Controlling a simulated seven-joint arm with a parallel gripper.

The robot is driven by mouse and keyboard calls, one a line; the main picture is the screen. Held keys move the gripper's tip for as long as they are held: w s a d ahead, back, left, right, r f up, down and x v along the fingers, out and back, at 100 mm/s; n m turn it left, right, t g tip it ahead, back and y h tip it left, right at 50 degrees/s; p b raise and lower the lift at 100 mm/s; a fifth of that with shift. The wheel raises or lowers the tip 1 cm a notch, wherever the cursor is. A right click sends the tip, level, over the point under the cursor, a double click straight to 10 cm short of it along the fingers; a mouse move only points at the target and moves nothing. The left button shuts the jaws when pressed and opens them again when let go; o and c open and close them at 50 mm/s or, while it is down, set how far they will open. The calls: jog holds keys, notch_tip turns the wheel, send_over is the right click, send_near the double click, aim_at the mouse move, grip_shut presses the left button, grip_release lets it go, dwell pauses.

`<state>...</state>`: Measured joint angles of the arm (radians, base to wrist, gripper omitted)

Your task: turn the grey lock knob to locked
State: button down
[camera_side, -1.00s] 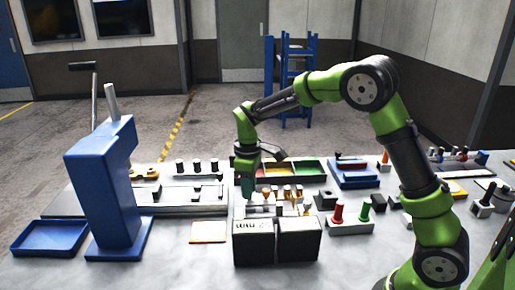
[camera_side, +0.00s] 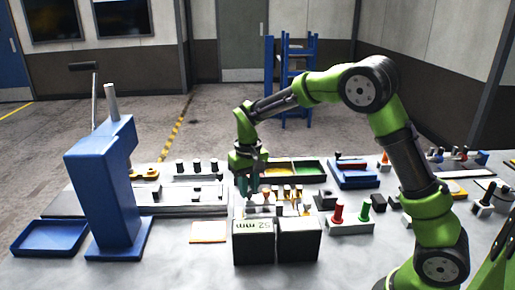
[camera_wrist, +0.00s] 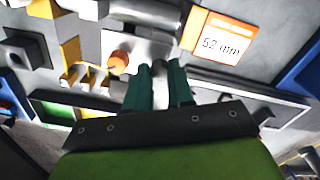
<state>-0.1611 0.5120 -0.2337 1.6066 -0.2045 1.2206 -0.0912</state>
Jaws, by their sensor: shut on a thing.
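My gripper (camera_wrist: 160,76) has two teal fingers, shut on a small grey knob (camera_wrist: 160,74) in the wrist view. The fingers hide most of the knob, so its pointing direction and any lock marks cannot be told. An orange knob (camera_wrist: 119,61) stands on a pale block just left of the fingers. In the side view my gripper (camera_side: 249,193) points down among the small fixtures behind the two black boxes, and the grey knob is hidden there.
Two black boxes (camera_side: 253,250) stand in front of my gripper. A blue press-like stand (camera_side: 100,190) is at left, with a blue tray (camera_side: 62,250). Red and green knobs (camera_side: 338,212) stand at right. An orange-edged card (camera_wrist: 222,38) reads 52 mm.

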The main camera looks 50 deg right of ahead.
aim_at(249, 190)
jog(key=m, duration=0.4)
jog(key=shift+r+m, duration=0.1)
jog(key=shift+m, duration=1.8)
jog(key=c, duration=1)
grip_release()
notch_tip(249, 190, up, 17)
jog(key=shift+f, duration=0.1)
